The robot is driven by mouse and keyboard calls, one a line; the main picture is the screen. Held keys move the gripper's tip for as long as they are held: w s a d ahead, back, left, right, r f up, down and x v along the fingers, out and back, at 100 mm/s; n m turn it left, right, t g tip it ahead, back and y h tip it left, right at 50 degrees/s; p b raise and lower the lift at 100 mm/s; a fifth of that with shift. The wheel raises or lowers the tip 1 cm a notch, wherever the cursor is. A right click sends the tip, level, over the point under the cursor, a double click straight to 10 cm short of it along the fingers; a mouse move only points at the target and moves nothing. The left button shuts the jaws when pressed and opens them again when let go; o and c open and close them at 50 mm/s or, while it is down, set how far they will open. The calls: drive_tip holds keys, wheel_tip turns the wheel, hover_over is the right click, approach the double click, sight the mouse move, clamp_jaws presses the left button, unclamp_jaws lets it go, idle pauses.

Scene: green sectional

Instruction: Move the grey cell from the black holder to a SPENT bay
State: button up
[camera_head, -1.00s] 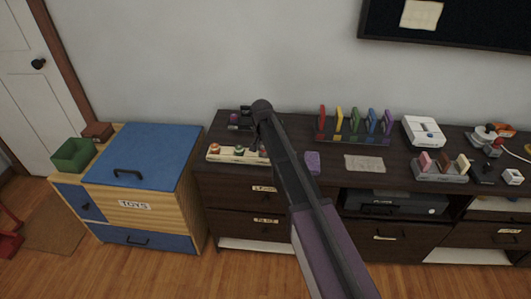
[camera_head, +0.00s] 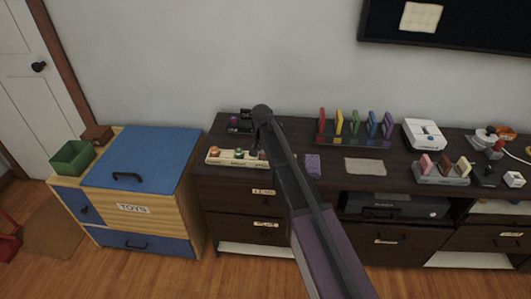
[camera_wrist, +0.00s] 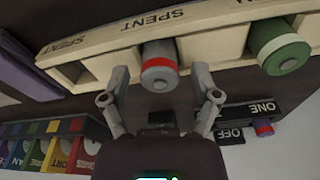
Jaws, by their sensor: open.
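A grey cell (camera_wrist: 158,72) with a red band sits in the middle bay, under a SPENT label, of a cream wooden tray (camera_wrist: 112,38). My gripper (camera_wrist: 160,86) is open in the wrist view, its fingertips on either side of the cell's near end with gaps; it appears clear of the cell. The neighbouring bay, also labelled SPENT, looks empty. A green cell (camera_wrist: 284,52) lies in another bay. The black holder (camera_wrist: 236,121), with ONE and OFF labels, shows a small red-purple piece. In the head view, the tray (camera_head: 222,161) is partly hidden by my arm.
A purple block (camera_head: 312,164) and a beige mat (camera_head: 365,167) lie right of the tray. A rack of coloured pieces (camera_head: 353,140) stands behind them. A grey stand (camera_head: 440,180) is farther right. A blue-topped toy chest (camera_head: 150,155) is left of the dark cabinet.

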sight(263, 154)
drive_tip(key=shift+r, duration=0.15)
wheel_tip(263, 154, up, 12)
drive_tip(key=s+p, duration=0.1)
drive_tip(key=p, duration=1.1)
drive_tip(key=shift+s+a, duration=0.2)
idle(0.8)
drive_tip(key=s+d+n+g, duration=0.1)
drive_tip(key=s+d+n, duration=0.1)
drive_tip(key=s+d, duration=2.2)
drive_tip(key=shift+s+n, duration=0.2)
drive_tip(key=shift+n, duration=0.1)
